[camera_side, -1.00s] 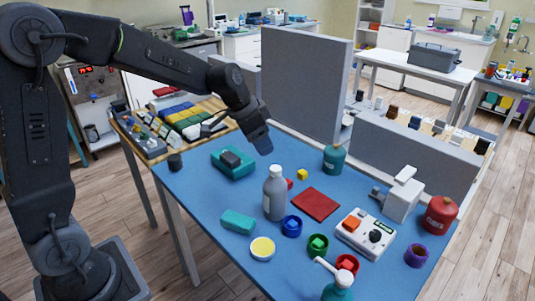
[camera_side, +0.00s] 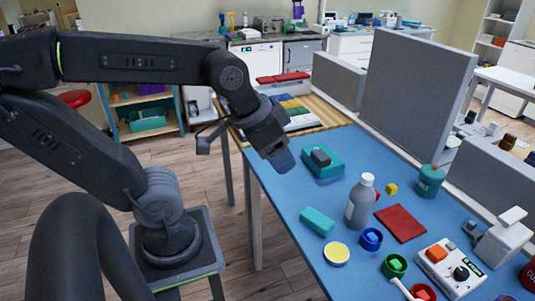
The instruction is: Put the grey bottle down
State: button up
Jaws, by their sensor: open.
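The grey bottle (camera_side: 360,203) with a white cap stands upright on the blue table top (camera_side: 285,206), left of a flat red square (camera_side: 400,224). My gripper (camera_side: 282,160) hangs over the table's left end, up and to the left of the bottle in the picture. It is open, points down, and is clearly apart from the bottle. Its fingertips are small and dark here, and nothing shows between them.
Near the bottle are a teal block (camera_side: 317,221), a yellow-topped dish (camera_side: 337,253), a blue ring (camera_side: 371,239) and a teal tray with a dark block (camera_side: 322,162). A green bottle (camera_side: 430,181) stands before grey panels (camera_side: 415,85). Bare blue table lies left of the teal block.

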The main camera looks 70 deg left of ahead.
jog(key=shift+o, duration=0.4)
jog(key=shift+s+f, duration=0.25)
jog(key=shift+s, duration=0.65)
